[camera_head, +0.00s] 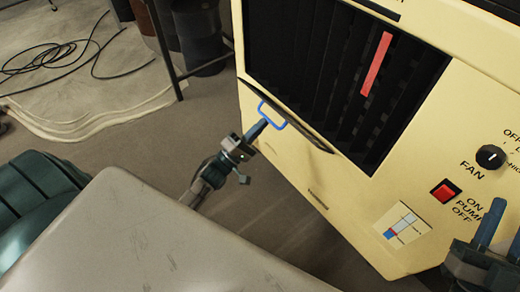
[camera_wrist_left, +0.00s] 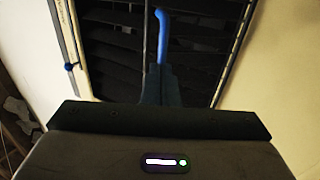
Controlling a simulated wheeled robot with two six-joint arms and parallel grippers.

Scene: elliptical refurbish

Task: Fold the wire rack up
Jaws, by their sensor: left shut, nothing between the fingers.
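A thin dark flap (camera_head: 290,127), which looks like the wire rack, sticks out from the lower front of the cream cooler in the head view. In the left wrist view, a blue bar (camera_wrist_left: 162,35) stands just beyond the shut dark fingers (camera_wrist_left: 160,85). My right gripper (camera_head: 502,232) appears open, partly cut off at the right edge, near the cooler's front.
The cream cooler (camera_head: 300,170) has a dark louvred grille (camera_head: 310,60) with a red strip (camera_head: 376,64), a fan knob (camera_head: 490,156) and a red pump switch (camera_head: 445,190). Black cable (camera_head: 60,55) lies on the floor at the upper left, near dark metal legs (camera_head: 165,45).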

